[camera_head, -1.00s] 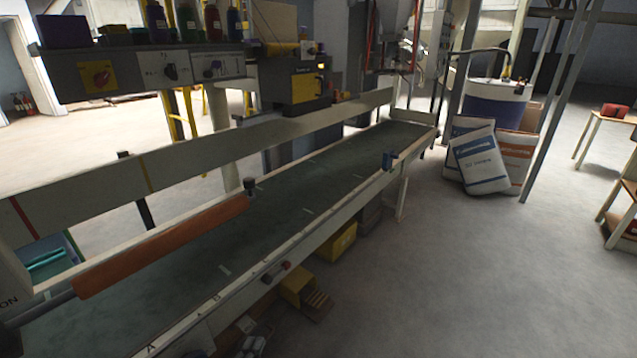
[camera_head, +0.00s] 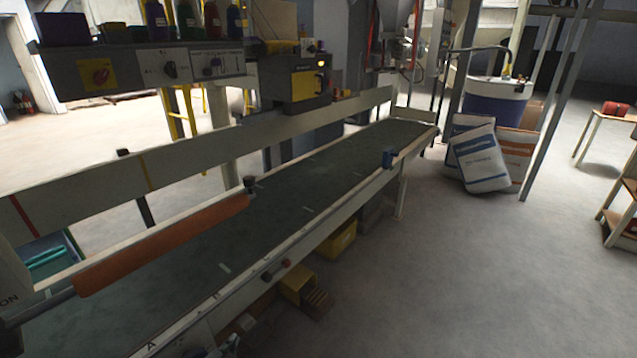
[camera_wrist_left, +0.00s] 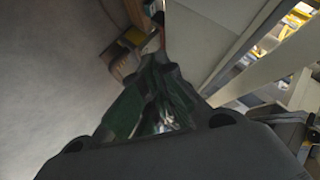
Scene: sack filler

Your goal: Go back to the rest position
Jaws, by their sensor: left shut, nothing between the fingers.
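A small part of my left gripper (camera_head: 228,345) shows at the bottom edge of the head view, low beside the near rail of the conveyor; most of the arm is out of view. In the left wrist view the gripper (camera_wrist_left: 158,55) is shut with nothing held. Its dark body fills the bottom of that view. My right gripper is in neither view.
The conveyor (camera_head: 300,195) runs from bottom left to the back, with an orange roller (camera_head: 165,245) over it. Yellow bins (camera_head: 337,241) stand beneath. Filled sacks (camera_head: 482,160) lean at the back right.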

